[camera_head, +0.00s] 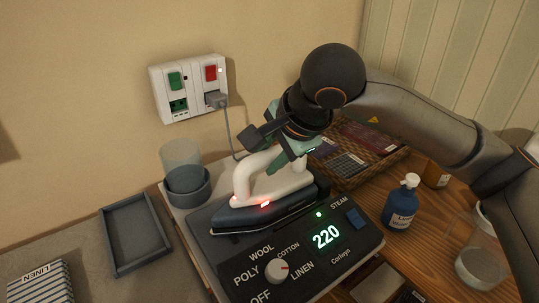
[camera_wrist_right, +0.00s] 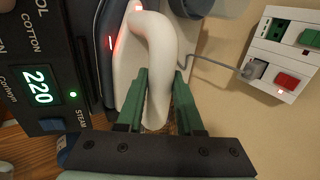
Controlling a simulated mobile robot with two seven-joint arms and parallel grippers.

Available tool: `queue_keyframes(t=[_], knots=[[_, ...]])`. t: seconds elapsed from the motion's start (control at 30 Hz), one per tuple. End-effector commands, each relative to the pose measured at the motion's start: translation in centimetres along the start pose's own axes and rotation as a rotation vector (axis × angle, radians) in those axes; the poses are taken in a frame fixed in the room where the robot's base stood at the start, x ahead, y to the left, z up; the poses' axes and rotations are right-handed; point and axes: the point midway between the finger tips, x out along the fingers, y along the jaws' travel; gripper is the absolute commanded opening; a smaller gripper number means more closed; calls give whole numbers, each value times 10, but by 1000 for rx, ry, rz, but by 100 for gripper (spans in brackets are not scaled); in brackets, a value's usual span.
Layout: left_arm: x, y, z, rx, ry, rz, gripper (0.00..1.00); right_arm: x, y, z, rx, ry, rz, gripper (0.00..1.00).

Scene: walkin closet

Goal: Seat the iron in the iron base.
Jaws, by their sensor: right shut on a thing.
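The iron (camera_head: 284,184) has a white body and looped handle above a dark lower part, with a red light. It lies over the back of the dark iron base (camera_head: 238,268), whose panel has a knob and a lit 220. I cannot tell whether it rests fully in the base or is slightly above it. My right gripper (camera_head: 280,158) is shut on the iron's handle. In the right wrist view the green fingers (camera_wrist_right: 158,88) stand either side of the white handle (camera_wrist_right: 154,55). The iron's underside is hidden. My left gripper is not in view.
A wall socket (camera_head: 190,88) with a plugged-in cord is behind. Grey round containers (camera_head: 188,188) stand left of the iron. An empty dark tray (camera_head: 140,235) lies farther left. A wicker basket (camera_head: 392,158) and a blue bottle (camera_head: 401,203) stand to the right.

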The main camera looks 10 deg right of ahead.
Motion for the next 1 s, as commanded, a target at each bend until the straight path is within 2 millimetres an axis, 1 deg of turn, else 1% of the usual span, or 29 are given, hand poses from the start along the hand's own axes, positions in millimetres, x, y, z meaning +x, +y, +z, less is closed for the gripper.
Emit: queue_keyframes(t=[0.17, 0.2, 0.47, 0.5, 0.77, 0.87, 1.0], knots=[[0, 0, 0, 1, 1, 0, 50, -2, -3, 0, 1, -1, -10, 0], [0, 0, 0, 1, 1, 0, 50, -2, -3, 0, 1, -1, -9, 40], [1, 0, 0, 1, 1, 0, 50, -1, -1, 0, 0, 0, -4, 69], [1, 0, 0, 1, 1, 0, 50, -1, -1, 0, 0, 0, -3, 71], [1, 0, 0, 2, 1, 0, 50, 2, 2, 0, 0, 0, 6, 71], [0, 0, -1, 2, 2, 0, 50, -8, 0, 0, 0, 1, 1, 71], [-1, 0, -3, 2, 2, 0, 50, -34, -1, 0, -1, 2, -2, 71]])
